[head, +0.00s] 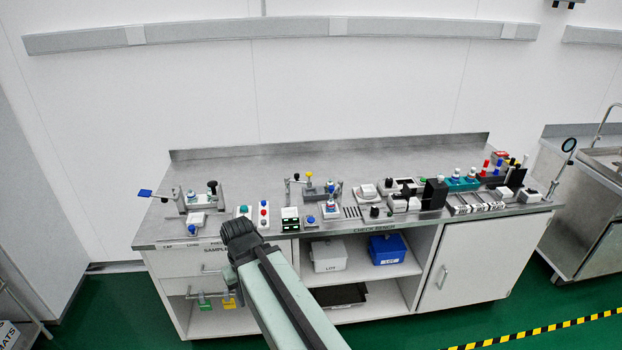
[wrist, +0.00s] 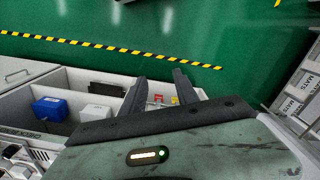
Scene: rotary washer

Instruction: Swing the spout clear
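I cannot tell for certain which part is the spout. A small fixture with a grey post (head: 176,194) and a blue-tipped arm (head: 146,193) stands at the bench's left end. Another fixture with a thin post and short arm (head: 289,182) stands near the bench's middle, beside a yellow-knobbed unit (head: 309,175). My gripper (head: 238,230) is at the bench's front edge in the head view, apart from both fixtures. In the wrist view its two dark fingers (wrist: 160,78) are spread with nothing between them.
The grey bench (head: 240,165) carries several small devices, crowded toward its right. White (head: 328,257) and blue (head: 388,249) bins sit on the shelf below. A sink with a tall tap (head: 606,121) stands at far right. The bench's back strip is clear.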

